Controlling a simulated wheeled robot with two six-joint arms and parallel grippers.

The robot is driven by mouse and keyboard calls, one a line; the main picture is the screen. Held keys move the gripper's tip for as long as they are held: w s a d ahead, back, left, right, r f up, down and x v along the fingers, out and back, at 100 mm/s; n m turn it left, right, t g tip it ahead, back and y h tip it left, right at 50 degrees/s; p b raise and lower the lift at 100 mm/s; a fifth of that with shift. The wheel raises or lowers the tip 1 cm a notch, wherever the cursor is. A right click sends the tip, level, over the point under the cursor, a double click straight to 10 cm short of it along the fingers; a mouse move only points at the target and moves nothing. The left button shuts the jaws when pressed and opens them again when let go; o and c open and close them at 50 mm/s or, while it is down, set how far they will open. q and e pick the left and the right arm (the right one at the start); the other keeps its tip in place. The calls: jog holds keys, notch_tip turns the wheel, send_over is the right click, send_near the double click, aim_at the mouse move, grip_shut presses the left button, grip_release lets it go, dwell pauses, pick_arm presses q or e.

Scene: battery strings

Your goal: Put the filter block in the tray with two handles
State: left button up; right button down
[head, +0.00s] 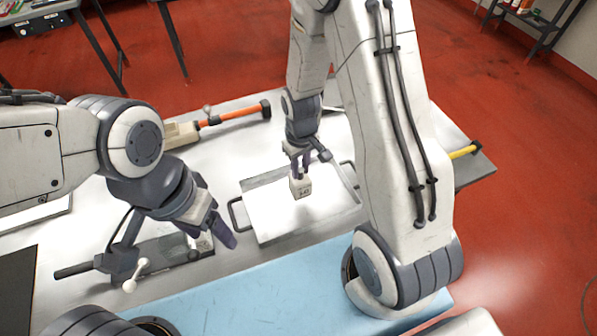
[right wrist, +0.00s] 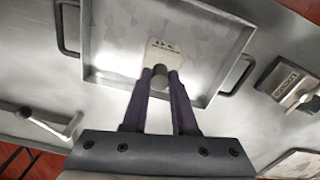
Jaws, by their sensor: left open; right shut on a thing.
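The filter block (head: 300,187) is a small off-white block with dark markings. My right gripper (head: 299,172) is shut on it, over the inside of the tray. The tray (head: 335,203) is shallow metal with a raised rim and a dark handle at each of two opposite ends. In the right wrist view, the block (right wrist: 162,56) sits between the fingertips (right wrist: 160,72), inside the outline of the tray (right wrist: 115,30). I cannot tell whether the block touches the tray floor. My left gripper (head: 220,232) is open, left of the tray, above a dark fixture.
The dark fixture (head: 160,252) with a white-knobbed lever (head: 135,275) lies left of the tray. An orange-handled tool (head: 235,115) lies behind the tray. A blue strip (head: 255,285) runs along the front. A yellow-ended item (head: 465,151) is at the right.

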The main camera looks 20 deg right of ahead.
aim_at(300, 181)
jog(key=shift+w+a+f, duration=0.15)
jog(key=shift+w+f, duration=0.05)
jog(key=shift+w, duration=0.15)
jog(key=shift+f, duration=0.2)
notch_tip(300, 181, down, 3)
jog(key=shift+f+p, duration=0.1)
jog(key=shift+p, duration=0.45)
jog(key=shift+f, duration=0.3)
jog(key=shift+f, duration=0.1)
jog(key=shift+f, duration=0.15)
jog(key=c, duration=0.7)
grip_release()
